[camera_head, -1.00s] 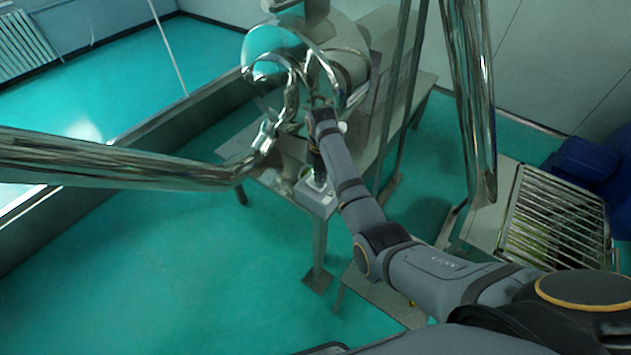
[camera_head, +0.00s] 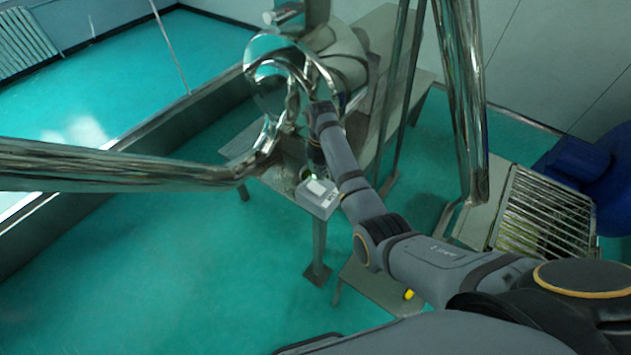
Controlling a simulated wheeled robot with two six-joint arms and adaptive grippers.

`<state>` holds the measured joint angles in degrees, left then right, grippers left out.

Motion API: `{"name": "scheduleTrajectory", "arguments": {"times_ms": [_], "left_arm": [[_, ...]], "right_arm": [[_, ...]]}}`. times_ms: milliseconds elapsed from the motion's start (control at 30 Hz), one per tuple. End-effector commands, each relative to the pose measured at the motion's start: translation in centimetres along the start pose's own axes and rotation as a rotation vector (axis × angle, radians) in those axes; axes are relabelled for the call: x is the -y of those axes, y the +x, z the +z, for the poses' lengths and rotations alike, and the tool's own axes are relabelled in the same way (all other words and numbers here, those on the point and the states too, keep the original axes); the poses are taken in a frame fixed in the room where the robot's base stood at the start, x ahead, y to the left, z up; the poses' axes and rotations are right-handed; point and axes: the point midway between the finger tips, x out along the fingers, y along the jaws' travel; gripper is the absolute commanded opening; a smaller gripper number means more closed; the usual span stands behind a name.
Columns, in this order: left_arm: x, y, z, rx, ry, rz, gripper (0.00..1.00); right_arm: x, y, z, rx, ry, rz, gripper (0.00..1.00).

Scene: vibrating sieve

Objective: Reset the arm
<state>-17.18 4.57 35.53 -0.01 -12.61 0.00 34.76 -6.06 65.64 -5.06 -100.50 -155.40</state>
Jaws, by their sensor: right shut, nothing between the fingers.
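My right arm comes in from the lower right and reaches up to the middle of the view. Its wrist is bent downward, and the right gripper (camera_head: 315,168) points down just above a small grey control box (camera_head: 317,198). The gripper is small and dark and partly hidden by the wrist. It is shut with nothing held. I cannot tell whether its tips touch the box. A small green light shows at the box's top edge. My left gripper is not in view.
The shiny round sieve machine (camera_head: 285,75) stands on a metal table (camera_head: 395,95) behind my wrist. A thick steel pipe (camera_head: 110,165) enters from the left. A slatted metal grate (camera_head: 545,215) and blue containers (camera_head: 580,170) are at right. Green floor (camera_head: 190,270) is clear at lower left.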

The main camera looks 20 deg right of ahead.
Motion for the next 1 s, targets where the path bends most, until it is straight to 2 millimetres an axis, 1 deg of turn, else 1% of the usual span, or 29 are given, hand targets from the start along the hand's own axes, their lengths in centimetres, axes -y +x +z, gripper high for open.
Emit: {"name": "scheduleTrajectory", "arguments": {"times_ms": [33,67,533,633,667,767,800,867,900,967,1000], "left_arm": [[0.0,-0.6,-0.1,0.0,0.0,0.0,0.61],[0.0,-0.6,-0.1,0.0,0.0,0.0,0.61],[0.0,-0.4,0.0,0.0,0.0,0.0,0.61],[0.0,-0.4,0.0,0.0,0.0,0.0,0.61],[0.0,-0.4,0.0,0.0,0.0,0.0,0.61],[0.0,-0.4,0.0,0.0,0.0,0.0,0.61],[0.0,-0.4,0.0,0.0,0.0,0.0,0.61],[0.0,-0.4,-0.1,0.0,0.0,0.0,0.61],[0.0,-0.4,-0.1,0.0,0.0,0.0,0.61],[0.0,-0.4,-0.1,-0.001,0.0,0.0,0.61],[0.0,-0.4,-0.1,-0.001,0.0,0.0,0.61]], "right_arm": [[0.0,-0.7,0.0,0.0,0.0,0.0,0.0],[0.0,-0.7,0.0,0.0,0.0,0.0,0.0],[0.0,-0.5,0.0,0.0,0.001,0.0,0.0],[0.6,0.1,-0.4,0.005,0.069,0.001,0.0],[1.0,0.5,-0.7,0.01,0.121,0.003,0.0],[3.4,2.3,-2.6,0.038,0.416,0.015,0.0],[4.7,3.0,-3.6,0.054,0.572,0.023,0.0],[6.7,3.8,-5.4,0.082,0.824,0.045,0.0],[8.0,4.1,-6.6,0.098,0.989,0.062,0.0],[9.7,4.3,-8.7,0.119,1.232,0.095,0.0],[10.8,4.2,-10.0,0.131,1.385,0.12,0.0]]}}
